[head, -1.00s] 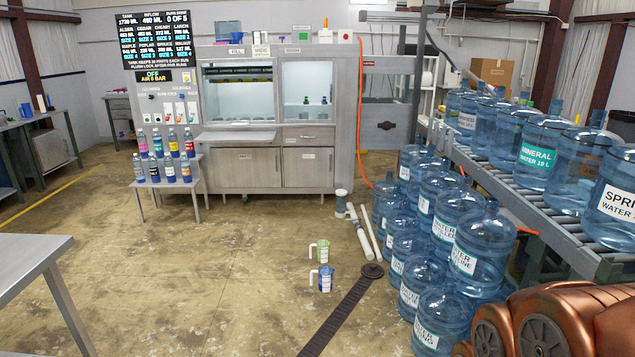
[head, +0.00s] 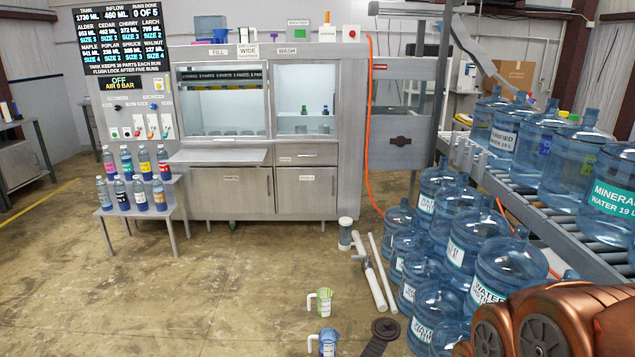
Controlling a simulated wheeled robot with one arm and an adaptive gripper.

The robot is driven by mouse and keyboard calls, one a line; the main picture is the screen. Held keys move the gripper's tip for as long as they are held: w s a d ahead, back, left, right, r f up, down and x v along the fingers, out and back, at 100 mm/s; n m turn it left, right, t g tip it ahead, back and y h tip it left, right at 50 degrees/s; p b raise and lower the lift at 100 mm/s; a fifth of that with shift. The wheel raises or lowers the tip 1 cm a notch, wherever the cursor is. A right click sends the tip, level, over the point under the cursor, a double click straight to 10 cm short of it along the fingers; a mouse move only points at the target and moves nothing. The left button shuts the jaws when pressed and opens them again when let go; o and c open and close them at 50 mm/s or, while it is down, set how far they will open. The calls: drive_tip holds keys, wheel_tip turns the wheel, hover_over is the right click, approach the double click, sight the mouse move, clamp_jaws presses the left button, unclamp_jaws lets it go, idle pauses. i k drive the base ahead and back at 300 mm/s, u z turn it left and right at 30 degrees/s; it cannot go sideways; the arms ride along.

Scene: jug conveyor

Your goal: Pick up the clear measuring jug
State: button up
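Two small measuring jugs stand upright on the floor, low in the middle of the head view. The farther jug (head: 323,302) looks pale green with a white handle on its left. The nearer jug (head: 327,343) looks blue with a white handle on its left and a pale label, close to the bottom edge of the picture. I cannot tell for certain which of them is the clear one. My gripper is not in view. Only a copper-coloured part of my own body shows at the lower right.
Large blue water bottles (head: 490,262) stand crowded right of the jugs, beside a roller conveyor (head: 520,205) carrying more. White pipes (head: 378,285) and a dark drain strip lie near the jugs. A steel cabinet (head: 232,193) and a bottle stand (head: 165,198) are behind. Floor left is clear.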

sight(323, 295)
drive_tip(key=i, duration=2.6)
drive_tip(key=u, duration=1.85)
